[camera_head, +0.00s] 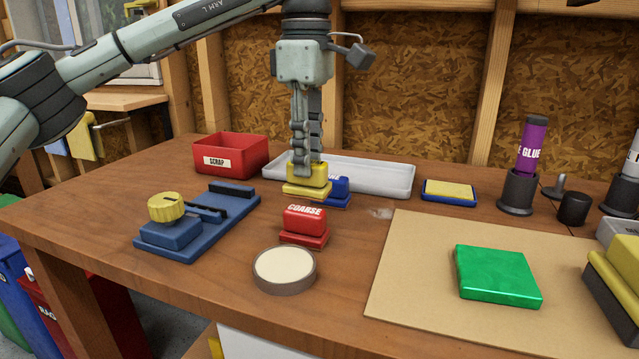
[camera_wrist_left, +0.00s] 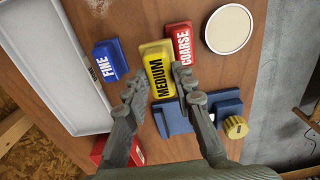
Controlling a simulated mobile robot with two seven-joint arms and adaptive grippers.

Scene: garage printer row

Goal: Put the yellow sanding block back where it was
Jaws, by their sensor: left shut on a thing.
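The yellow sanding block (camera_head: 308,187), marked MEDIUM, is in my left gripper (camera_head: 305,165), whose fingers point down onto its handle. In the left wrist view the yellow block (camera_wrist_left: 156,66) shows ahead of the two fingertips (camera_wrist_left: 158,82), between a blue FINE block (camera_wrist_left: 110,62) and a red COARSE block (camera_wrist_left: 179,42). In the head view the blue block (camera_head: 336,191) is partly hidden behind the yellow one, and the red block (camera_head: 304,226) stands nearer. Whether the yellow block's base touches the table cannot be told. My right gripper is not in view.
A white tray (camera_head: 385,178) and a red SCRAP box (camera_head: 232,154) stand behind. A blue fixture with a yellow knob (camera_head: 166,207) is at left. A round cream-topped dish (camera_head: 285,268) lies in front. A green block (camera_head: 497,275) lies on a tan board (camera_head: 410,290) at right.

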